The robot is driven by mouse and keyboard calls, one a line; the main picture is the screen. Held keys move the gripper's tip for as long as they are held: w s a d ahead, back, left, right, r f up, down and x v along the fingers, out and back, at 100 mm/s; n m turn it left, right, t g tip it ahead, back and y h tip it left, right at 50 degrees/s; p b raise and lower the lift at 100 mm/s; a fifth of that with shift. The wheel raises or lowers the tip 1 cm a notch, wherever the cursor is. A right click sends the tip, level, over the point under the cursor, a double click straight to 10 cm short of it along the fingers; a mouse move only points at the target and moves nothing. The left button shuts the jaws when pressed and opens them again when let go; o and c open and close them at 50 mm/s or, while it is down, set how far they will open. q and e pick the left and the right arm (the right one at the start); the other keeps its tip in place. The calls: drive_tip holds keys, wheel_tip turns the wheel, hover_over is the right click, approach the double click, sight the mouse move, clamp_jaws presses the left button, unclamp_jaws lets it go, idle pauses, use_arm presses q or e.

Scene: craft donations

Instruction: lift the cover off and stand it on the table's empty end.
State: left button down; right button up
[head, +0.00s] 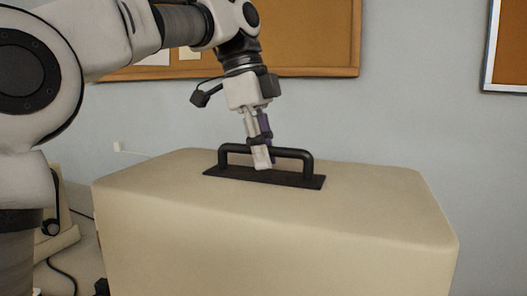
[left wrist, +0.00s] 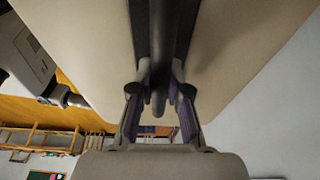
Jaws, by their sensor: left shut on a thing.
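The cover (head: 270,225) is a large beige box shape with rounded edges that fills the lower middle of the head view. A black bar handle (head: 295,152) on a black plate is fixed to its top. My left gripper (head: 262,160) comes down from above and is shut on the handle near its middle. In the left wrist view the dark handle bar (left wrist: 158,45) runs between the two fingers, with the beige cover (left wrist: 235,50) behind it. The cover's bottom edge is out of view, so I cannot tell whether it is raised. My right gripper is not in view.
A cork board (head: 300,40) hangs on the pale grey wall (head: 400,120) behind the cover, and another is at the far right. A beige object with a dark knob (head: 52,228) is partly hidden at the lower left, near dark cables. No empty table end is visible.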

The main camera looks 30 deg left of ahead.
use_arm(q)
drive_tip(key=c, duration=1.1)
unclamp_jaws()
drive_tip(key=shift+s, duration=0.1)
drive_tip(key=shift+o, duration=0.2)
wheel_tip(320, 180, up, 30)
drive_tip(key=p, duration=2.9)
drive_tip(key=shift+r+p, duration=0.15)
drive_tip(key=shift+p, duration=0.25)
